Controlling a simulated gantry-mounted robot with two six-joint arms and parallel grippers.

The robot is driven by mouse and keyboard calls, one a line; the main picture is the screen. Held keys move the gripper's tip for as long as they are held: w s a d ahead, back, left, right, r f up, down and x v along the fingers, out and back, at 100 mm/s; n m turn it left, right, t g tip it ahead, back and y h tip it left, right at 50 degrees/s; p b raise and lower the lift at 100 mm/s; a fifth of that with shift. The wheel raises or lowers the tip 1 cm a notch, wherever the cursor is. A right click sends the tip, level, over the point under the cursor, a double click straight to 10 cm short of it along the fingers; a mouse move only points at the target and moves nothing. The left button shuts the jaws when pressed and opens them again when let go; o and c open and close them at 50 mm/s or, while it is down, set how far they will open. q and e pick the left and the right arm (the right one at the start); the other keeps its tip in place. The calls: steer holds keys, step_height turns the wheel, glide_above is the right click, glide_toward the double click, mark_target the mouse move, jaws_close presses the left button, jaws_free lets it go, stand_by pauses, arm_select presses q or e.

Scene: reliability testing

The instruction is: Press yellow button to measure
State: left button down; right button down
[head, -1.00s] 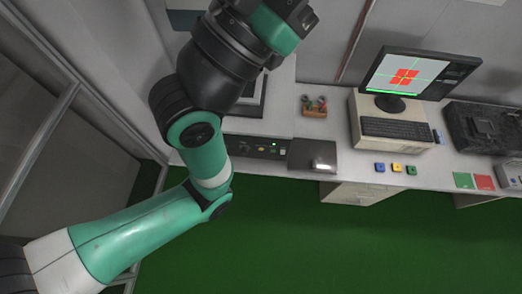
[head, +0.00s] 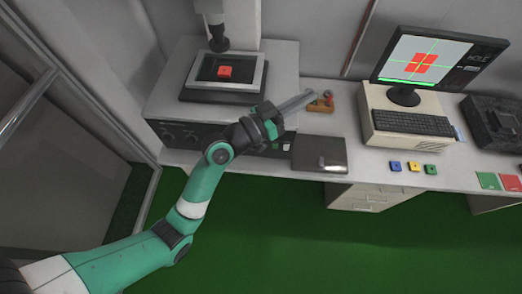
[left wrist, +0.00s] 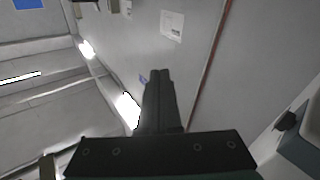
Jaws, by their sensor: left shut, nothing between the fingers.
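The yellow button (head: 414,166) sits on the desk between a blue button (head: 396,166) and a green button (head: 431,170), in front of the keyboard. My left gripper (head: 312,94) is shut and empty, raised over the desk well to the left of the yellow button and pointing right. Its closed fingers also show in the left wrist view (left wrist: 160,78), against the wall. A red block (head: 225,72) lies on the stage of the measuring machine (head: 160,100) at the left. My right gripper is not in view.
A monitor (head: 440,57) showing a red shape with a green cross stands on a beige computer (head: 378,128) with a keyboard (head: 412,122). A closed dark laptop (head: 319,154) and a small wooden holder (head: 322,104) lie near my gripper. Green and red pads (head: 489,181) are at the right.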

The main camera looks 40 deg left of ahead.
arm_select(q)
steer(key=s+a+f+n+g+y+b, duration=0.1)
steer(key=f+b, duration=0.4)
steer(key=f, duration=0.8)
steer(key=s+a+f+n+g+y+b, duration=0.1)
steer(key=s+a+f+b, duration=0.3)
steer(key=f, duration=1)
steer(key=s+a+f+n+g+y+b, duration=0.1)
steer(key=f+b, duration=0.5)
steer(key=f, duration=0.7)
steer(key=s+a+n+g, duration=0.1)
steer(key=s+a+n, duration=0.1)
steer(key=s, duration=0.1)
steer(key=shift+s+f, duration=0.2)
steer(key=shift+f, duration=0.15)
steer(key=w+a+b, duration=0.4)
steer(key=w+a, duration=0.1)
steer(key=w, duration=0.2)
steer(key=shift+a, duration=0.2)
steer(key=shift+b, duration=0.3)
